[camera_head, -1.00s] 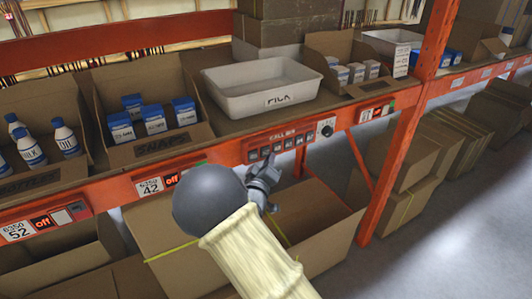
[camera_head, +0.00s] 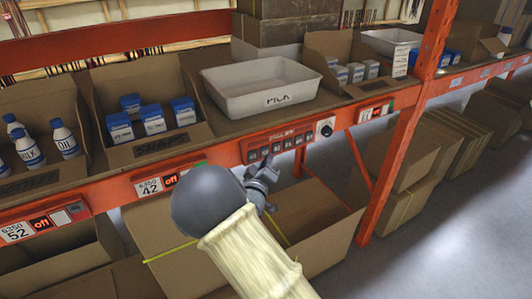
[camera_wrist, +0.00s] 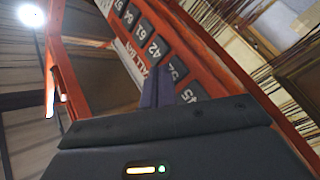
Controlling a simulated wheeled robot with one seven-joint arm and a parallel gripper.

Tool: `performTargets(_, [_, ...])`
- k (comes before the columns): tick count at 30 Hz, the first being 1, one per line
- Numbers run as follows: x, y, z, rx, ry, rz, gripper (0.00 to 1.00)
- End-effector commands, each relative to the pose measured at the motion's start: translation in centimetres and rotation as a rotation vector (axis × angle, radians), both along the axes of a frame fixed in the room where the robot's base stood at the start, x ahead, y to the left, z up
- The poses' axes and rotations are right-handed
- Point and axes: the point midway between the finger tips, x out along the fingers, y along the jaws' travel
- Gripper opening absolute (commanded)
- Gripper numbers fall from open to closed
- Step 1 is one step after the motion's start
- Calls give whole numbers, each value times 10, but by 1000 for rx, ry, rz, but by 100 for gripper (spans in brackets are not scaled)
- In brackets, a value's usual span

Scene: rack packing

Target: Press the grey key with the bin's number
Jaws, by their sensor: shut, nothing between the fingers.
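A red panel labelled "CALL BIN" (camera_head: 283,134) is on the shelf's front beam. It carries a row of dark grey keys (camera_head: 289,144) with white numbers. In the wrist view the keys run diagonally; one looks like 42 (camera_wrist: 155,49), another like 45 (camera_wrist: 192,94), and others are hard to read. My gripper (camera_head: 266,169) is shut and empty, just in front of the panel's lower left part. In the wrist view its fingertips (camera_wrist: 158,78) are close to the label edge beside the keys. I cannot tell whether they touch.
A white bin (camera_head: 262,104) stands on the shelf above the panel. A round dark knob (camera_head: 326,128) is right of the keys. Tags read 42 (camera_head: 149,187) and 52 (camera_head: 15,232). An open cardboard box (camera_head: 318,215) lies below. A red upright (camera_head: 398,165) stands to the right.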

Motion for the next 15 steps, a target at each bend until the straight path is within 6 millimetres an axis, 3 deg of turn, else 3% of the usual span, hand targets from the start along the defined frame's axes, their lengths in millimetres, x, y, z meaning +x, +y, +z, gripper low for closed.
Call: performTargets(15, [9, -5, 1, 0, 1, -11, 0])
